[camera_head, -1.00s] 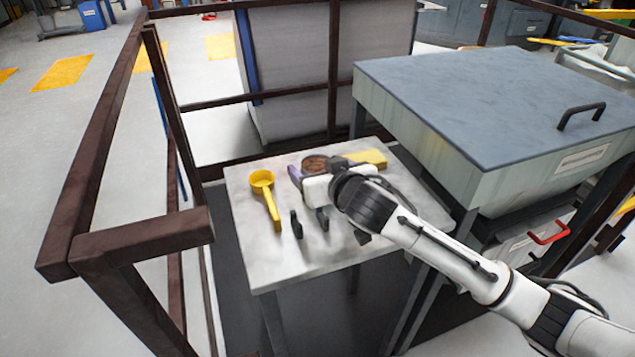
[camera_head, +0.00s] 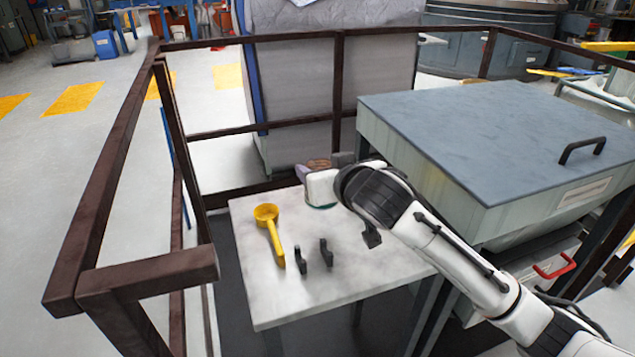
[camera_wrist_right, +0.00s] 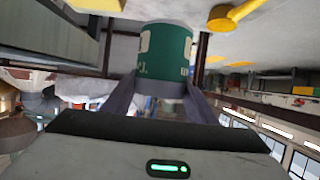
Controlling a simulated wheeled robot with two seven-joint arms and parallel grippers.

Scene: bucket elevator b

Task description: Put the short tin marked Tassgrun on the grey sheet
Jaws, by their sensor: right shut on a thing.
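A green tin with pale label patches (camera_wrist_right: 165,60) is between the fingers of my right gripper (camera_wrist_right: 160,98) in the right wrist view. Its lettering is too small and cut off to read. A flat blue-grey sheet-like top (camera_head: 480,130) covers the large bin to the right. My left gripper is not in view.
The small pale table (camera_head: 300,300) holds a yellow scoop (camera_head: 268,226) and two small black upright pieces (camera_head: 314,256). A black handle (camera_head: 582,148) stands on the bin's top. Brown railings (camera_head: 110,170) run along the left and back.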

